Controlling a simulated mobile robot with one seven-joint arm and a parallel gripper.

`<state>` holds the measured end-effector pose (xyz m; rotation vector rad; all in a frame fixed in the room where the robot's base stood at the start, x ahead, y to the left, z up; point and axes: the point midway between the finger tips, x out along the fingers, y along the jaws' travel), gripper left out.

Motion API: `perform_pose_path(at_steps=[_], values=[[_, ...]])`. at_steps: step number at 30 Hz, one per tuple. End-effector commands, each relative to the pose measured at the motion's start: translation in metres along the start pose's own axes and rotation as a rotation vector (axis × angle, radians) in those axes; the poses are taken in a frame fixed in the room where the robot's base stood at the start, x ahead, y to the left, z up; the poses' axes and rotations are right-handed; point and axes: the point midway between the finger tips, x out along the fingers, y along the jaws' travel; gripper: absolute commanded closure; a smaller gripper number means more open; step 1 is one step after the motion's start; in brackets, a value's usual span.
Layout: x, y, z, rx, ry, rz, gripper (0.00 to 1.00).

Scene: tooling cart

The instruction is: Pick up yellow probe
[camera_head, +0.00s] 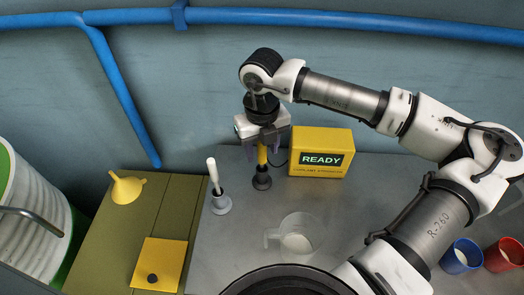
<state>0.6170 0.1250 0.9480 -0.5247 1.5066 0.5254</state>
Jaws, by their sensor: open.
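The yellow probe (262,156) stands upright in a dark round holder (262,180) on the grey cart top. My gripper (262,145) points down over the probe from above. Its jaws are open, with a finger on either side of the probe's upper part. The probe's top is hidden by the gripper. I cannot tell whether the fingers touch it.
A white probe (213,174) stands in a grey holder to the left. A yellow box (320,153) reading READY is close on the right. A clear beaker (296,236) is in front. Blue (461,257) and red (504,255) cups stand at the far right.

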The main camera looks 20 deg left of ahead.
Motion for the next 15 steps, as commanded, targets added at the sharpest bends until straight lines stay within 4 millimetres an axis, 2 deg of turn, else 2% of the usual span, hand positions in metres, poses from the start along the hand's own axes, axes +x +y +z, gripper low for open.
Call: perform_pose_path(at_steps=[5, 15], values=[[0.0005, 0.0, 0.0001, 0.0, -0.001, -0.001, 0.54], [0.0001, -0.0002, 0.0002, 0.0, 0.0, -0.001, 0.97]])
